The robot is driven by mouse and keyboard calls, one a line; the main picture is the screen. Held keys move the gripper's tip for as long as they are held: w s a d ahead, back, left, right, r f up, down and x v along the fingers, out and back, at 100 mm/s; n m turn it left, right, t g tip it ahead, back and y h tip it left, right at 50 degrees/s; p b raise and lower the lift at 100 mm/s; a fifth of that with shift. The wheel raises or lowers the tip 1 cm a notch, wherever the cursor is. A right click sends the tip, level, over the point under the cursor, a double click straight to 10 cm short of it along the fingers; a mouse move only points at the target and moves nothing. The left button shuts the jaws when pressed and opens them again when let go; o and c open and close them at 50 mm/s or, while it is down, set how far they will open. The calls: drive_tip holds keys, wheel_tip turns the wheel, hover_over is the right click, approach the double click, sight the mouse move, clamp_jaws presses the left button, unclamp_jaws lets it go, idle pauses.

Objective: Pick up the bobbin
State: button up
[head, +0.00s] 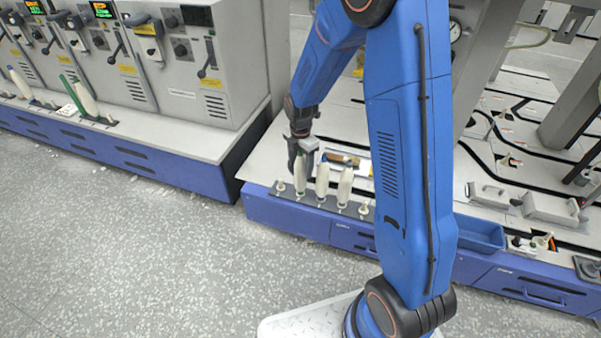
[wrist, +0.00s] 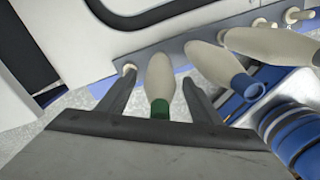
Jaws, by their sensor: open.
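A cream bobbin with a green end (head: 300,178) stands on a peg of the grey peg rail in the head view. In the wrist view this green-ended bobbin (wrist: 160,75) lies between the two fingers of my gripper (wrist: 160,84). The fingers are open, one on each side, with gaps showing between them and the bobbin. In the head view my gripper (head: 302,147) is right over this bobbin and hides part of its top. A blue-ended bobbin (wrist: 212,62) stands beside it to the right, and a third cream bobbin (head: 345,186) follows.
The peg rail (head: 327,204) runs along the front edge of the machine bed. A bare peg (head: 281,187) is at its left end, and another (head: 364,209) is at its right. A blue bin (head: 480,232) sits further right. The speckled floor in front is clear.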

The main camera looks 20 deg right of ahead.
drive_tip(key=shift+f, duration=1.1)
drive_tip(key=c, duration=1.2)
